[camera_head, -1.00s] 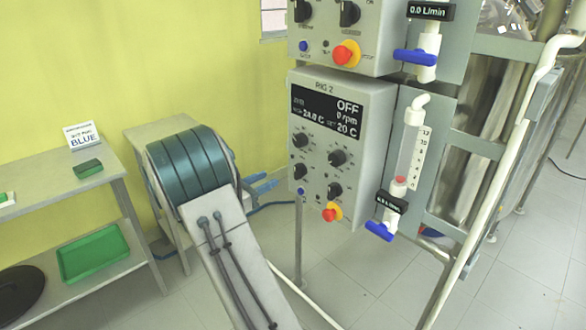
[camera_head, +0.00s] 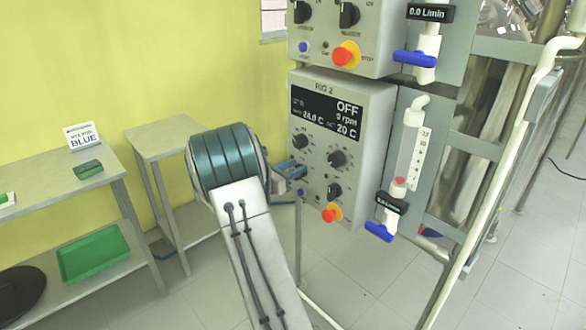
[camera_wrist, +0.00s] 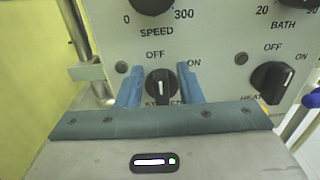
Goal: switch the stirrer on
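The rig 2 control box (camera_head: 380,105) faces me, and its display (camera_head: 327,112) reads OFF, 0 rpm and 20 C. In the wrist view the black stirrer knob (camera_wrist: 161,86) is at the middle, its white mark roughly upright toward OFF; ON is printed to its right. My gripper (camera_wrist: 160,76) is open, with one blue finger on each side of the knob and a gap visible. I cannot tell how deep the fingers reach. In the head view my gripper (camera_head: 300,171) is at the lower left of the panel and mostly hides the knob.
The heat knob (camera_wrist: 271,82) is to the right, and the speed knob (camera_wrist: 151,4) is above. A red stop button (camera_head: 330,213) sits low on the panel. A valve with a blue handle (camera_head: 379,232) hangs to the right. A small table (camera_head: 150,130) stands to the left.

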